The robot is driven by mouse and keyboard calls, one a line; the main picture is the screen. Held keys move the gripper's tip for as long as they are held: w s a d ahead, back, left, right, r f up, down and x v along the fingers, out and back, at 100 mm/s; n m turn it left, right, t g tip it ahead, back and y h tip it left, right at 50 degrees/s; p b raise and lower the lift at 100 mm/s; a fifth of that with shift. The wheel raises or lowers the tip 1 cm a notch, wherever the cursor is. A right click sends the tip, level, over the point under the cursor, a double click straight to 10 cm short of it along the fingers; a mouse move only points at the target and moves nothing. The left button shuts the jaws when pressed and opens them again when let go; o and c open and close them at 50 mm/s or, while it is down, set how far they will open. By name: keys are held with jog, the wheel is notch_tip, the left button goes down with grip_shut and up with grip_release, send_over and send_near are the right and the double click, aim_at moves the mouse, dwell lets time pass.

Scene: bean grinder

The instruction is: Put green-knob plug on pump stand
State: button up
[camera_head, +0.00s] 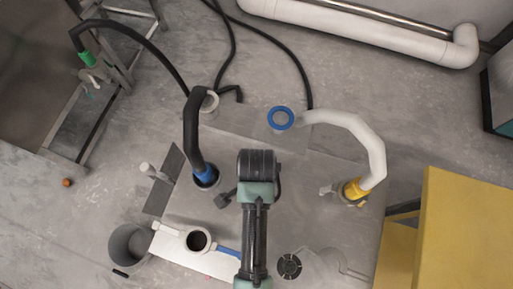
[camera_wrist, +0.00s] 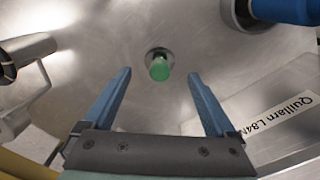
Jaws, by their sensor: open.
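In the wrist view, the green-knob plug (camera_wrist: 159,70) shows as a small green cylinder. A round metal collar or hole edge sits just behind it on a shiny metal surface (camera_wrist: 110,30). My gripper (camera_wrist: 160,74) is open, with its two blue fingers apart on either side of the green knob in the picture. Neither finger visibly touches it, and the depth between them is hard to judge. In the head view, my wrist (camera_head: 258,170) is over the middle of the work surface and hides the fingers and plug. I cannot tell which part is the pump stand.
A black hose with a blue collar (camera_head: 206,175) stands left of my wrist. A white hose with a yellow collar (camera_head: 354,190) is at right. A yellow cabinet (camera_head: 465,220) borders the right.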

notch_tip(320, 180, up, 7)
jog(key=p, duration=0.1)
jog(key=shift+r, duration=0.15)
dwell(0.5)
